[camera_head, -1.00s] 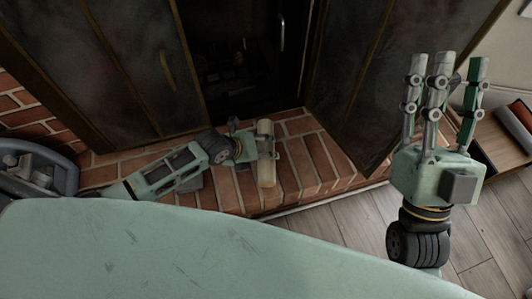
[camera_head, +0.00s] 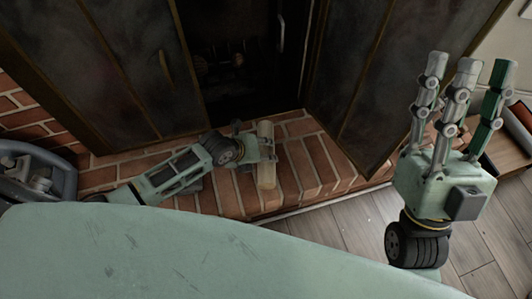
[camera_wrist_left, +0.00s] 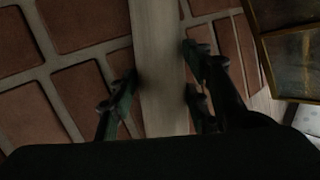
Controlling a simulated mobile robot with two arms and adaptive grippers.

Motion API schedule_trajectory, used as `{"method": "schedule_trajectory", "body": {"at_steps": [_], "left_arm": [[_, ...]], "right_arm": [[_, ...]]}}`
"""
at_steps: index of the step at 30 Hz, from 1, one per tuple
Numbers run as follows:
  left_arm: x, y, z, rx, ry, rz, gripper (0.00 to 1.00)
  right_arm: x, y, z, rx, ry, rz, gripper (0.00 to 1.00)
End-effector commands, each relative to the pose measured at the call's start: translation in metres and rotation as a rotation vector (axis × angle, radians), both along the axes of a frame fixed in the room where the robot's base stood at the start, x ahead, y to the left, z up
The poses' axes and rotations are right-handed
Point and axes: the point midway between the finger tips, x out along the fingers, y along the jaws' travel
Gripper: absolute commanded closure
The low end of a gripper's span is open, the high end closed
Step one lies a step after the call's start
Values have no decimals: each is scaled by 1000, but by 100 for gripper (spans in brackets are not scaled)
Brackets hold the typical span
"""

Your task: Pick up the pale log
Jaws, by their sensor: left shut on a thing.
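The pale log (camera_head: 266,178) is over the brick hearth in the head view, its long side running away from me. My left gripper (camera_head: 268,148) is shut on it around its middle. In the left wrist view the log (camera_wrist_left: 160,60) runs up between the dark fingers of my left gripper (camera_wrist_left: 160,105), which lie along both sides. I cannot tell whether the log touches the bricks. My right gripper (camera_head: 468,85) is raised at the right, fingers pointing up and spread apart, with nothing between them.
The brick hearth (camera_head: 315,165) lies before the dark fireplace opening (camera_head: 235,75). Dark metal doors stand left (camera_head: 125,70) and right (camera_head: 365,75) of it. Wooden floor (camera_head: 350,220) lies in front. A wooden shelf unit (camera_head: 500,155) is at the far right, partly behind my right gripper.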

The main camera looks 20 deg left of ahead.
Motion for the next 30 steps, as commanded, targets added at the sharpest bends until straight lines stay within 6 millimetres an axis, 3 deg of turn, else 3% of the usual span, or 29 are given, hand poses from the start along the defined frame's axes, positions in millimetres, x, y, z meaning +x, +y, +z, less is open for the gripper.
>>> {"method": "schedule_trajectory", "body": {"at_steps": [8,20,26,30], "left_arm": [[0,0,0,1,0,0,98],[1,0,5,0,-4,0,99],[2,0,20,0,-4,-1,99],[2,0,39,-1,-6,-2,99]], "right_arm": [[0,0,0,0,1,0,60],[4,1,-1,-6,23,0,60],[28,4,-17,-49,159,-11,60],[53,7,-41,-100,334,-20,60]]}}
